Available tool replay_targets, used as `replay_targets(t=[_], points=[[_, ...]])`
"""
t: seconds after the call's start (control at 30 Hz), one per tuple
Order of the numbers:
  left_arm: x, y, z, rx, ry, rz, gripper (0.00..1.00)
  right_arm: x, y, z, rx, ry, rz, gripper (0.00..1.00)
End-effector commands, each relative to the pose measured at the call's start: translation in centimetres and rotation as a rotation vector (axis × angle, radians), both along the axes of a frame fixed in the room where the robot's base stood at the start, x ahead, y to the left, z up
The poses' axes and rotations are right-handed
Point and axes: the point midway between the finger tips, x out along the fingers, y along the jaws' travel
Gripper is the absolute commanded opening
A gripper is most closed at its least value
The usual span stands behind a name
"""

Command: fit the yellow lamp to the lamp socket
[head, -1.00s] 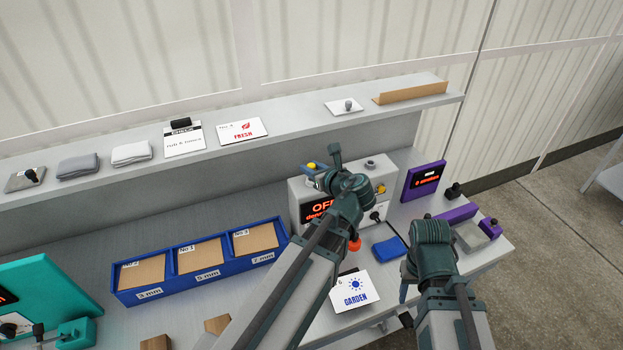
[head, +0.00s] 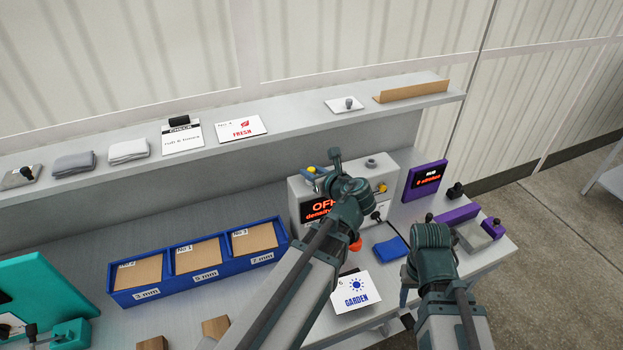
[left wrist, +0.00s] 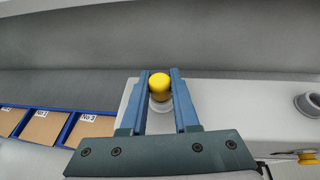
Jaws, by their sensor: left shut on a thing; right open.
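The yellow lamp (head: 311,169) is a small domed cap at the top left of the grey machine (head: 294,190). My left gripper (left wrist: 160,76) is shut on the lamp, with one blue finger on each side of it in the left wrist view. A pale round part shows just under the lamp; I cannot tell whether it is the lamp's base or the lamp socket, or whether the lamp is seated. A grey ring (head: 371,163) stands on the machine's top further right. My right gripper (head: 404,291) is low at the front right, open, its fingers mostly hidden by its own arm.
The machine's screen reads "OFF". A blue three-part bin (head: 150,297) stands left of it, and a blue pad (head: 391,250) and GARDEN card (head: 357,292) lie in front. A purple display (head: 427,180) stands to the right. A shelf (head: 290,128) runs behind.

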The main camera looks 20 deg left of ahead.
Motion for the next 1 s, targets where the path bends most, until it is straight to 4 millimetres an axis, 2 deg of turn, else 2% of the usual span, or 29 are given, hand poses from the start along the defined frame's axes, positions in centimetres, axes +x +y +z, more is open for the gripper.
replay_targets(t=[0.8,0.83,1.0], points=[[0.0,0.0,-0.28,0.0,0.0,0.0,0.0,0.0,0.0,-0.28,0.0,0.0,0.0,0.5],[0.0,-0.01,-0.28,0.0,0.0,0.0,0.31,0.0,0.01,-0.27,0.0,0.0,0.0,0.5],[-0.01,0.0,-0.25,0.0,0.0,0.0,0.61,0.0,0.0,-0.24,0.0,0.0,0.0,0.5]])
